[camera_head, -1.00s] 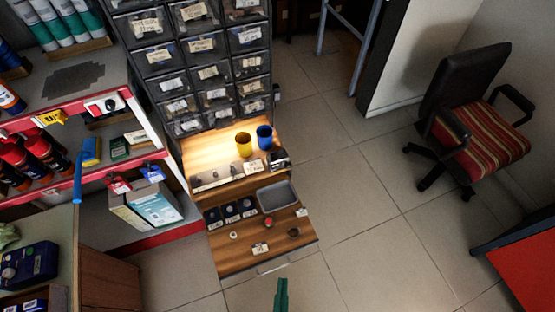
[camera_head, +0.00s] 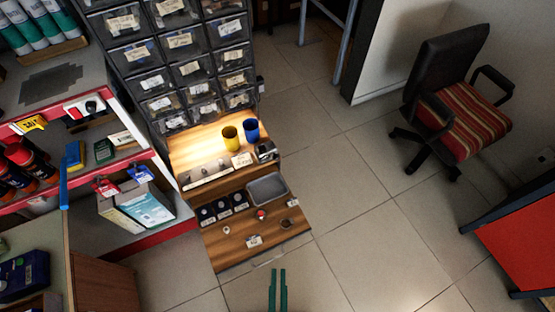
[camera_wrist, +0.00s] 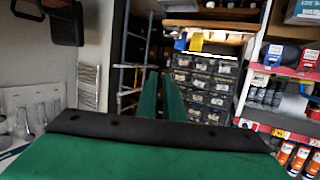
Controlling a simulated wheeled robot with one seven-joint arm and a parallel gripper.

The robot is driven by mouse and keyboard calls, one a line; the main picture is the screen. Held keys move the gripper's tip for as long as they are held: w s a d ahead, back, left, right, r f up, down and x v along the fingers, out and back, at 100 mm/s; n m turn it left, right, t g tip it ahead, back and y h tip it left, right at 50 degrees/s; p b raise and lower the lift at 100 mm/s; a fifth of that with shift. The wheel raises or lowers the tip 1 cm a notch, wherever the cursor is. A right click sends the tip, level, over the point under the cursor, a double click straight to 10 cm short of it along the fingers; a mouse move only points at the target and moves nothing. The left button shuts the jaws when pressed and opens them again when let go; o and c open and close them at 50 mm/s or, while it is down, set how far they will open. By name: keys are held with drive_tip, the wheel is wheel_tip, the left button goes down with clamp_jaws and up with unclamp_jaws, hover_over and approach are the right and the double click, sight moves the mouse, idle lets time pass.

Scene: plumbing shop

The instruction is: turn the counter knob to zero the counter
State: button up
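A small dark counter-like device (camera_head: 266,151) stands at the right end of the lit wooden ledge, beside the blue cup (camera_head: 251,130). It is too small for me to make out its knob or digits. My gripper (camera_head: 278,272) shows at the bottom edge of the head view as two slim green fingers with a narrow gap, empty. It is well apart from the device, in front of the wooden workstation (camera_head: 225,253). In the wrist view the green fingers (camera_wrist: 161,78) point toward the drawer cabinet, with nothing between them.
A yellow cup (camera_head: 230,137) stands beside the blue cup. A grey tray (camera_head: 266,188) and small parts lie on the lower board. The drawer cabinet (camera_head: 187,68) rises behind. Shelves (camera_head: 118,240) stand left, an office chair (camera_head: 455,110) right. The tiled floor between is clear.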

drive_tip(key=o, duration=0.5)
drive_tip(key=shift+w+f, duration=0.15)
drive_tip(key=shift+f, duration=0.1)
drive_tip(key=shift+o, duration=0.8)
drive_tip(key=w+d+f+g+h, duration=0.1)
drive_tip(key=w+f, duration=0.7)
drive_tip(key=f, duration=0.2)
drive_tip(key=shift+w+d+g, duration=0.2)
drive_tip(key=shift+d+g, duration=0.1)
drive_tip(key=shift+g, duration=0.1)
drive_tip(key=n+g+y, duration=0.1)
drive_tip(key=n+y, duration=0.5)
drive_tip(key=n, duration=0.1)
approach(277, 159)
drive_tip(key=x, duration=0.8)
clamp_jaws()
